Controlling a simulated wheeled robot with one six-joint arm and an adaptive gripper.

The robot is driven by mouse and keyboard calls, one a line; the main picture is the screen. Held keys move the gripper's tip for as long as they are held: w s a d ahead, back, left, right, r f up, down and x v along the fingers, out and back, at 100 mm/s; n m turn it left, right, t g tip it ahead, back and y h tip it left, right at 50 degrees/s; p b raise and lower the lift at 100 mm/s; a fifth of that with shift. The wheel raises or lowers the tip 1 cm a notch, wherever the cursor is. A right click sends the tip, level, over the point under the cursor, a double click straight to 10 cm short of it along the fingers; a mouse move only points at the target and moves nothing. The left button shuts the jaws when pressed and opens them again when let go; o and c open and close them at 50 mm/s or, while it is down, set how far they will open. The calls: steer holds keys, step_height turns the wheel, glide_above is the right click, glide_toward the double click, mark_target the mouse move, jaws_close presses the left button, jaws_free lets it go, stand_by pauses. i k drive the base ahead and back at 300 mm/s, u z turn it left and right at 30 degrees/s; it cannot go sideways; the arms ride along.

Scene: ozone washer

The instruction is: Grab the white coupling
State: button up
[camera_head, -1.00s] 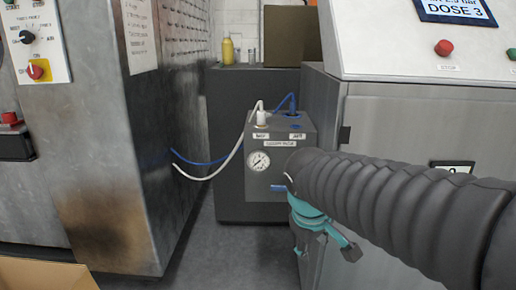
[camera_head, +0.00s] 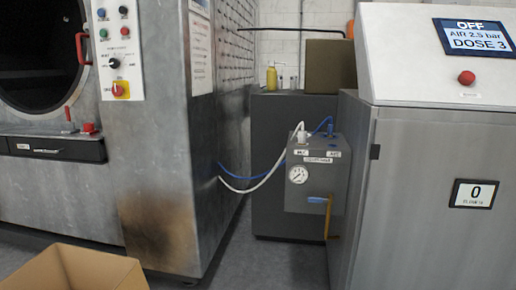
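The white coupling (camera_head: 301,135) sits upright on top of a grey box (camera_head: 317,178), toward its left side. A white hose (camera_head: 262,184) runs from it down and left to the large metal washer. A blue coupling (camera_head: 330,130) with a blue hose stands to its right on the same box. The box front has labels, a round pressure gauge (camera_head: 298,174) and a blue lever handle (camera_head: 317,200). My gripper is not in view.
The washer (camera_head: 160,170) stands left of the box and a metal control cabinet (camera_head: 430,190) stands right. A dark cabinet (camera_head: 272,220) holding a yellow bottle (camera_head: 271,77) is behind. A cardboard box (camera_head: 75,272) is at lower left. Floor shows between the machines.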

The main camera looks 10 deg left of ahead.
mark_target(302, 134)
steer(key=u, duration=4.3)
steer(key=i, duration=0.1)
steer(key=z, duration=3.3)
steer(key=i, duration=0.75)
steer(key=z, duration=0.6)
steer(key=i, duration=0.55)
steer(key=z, duration=2.25)
steer(key=k, duration=1.05)
steer(key=u, duration=1.3)
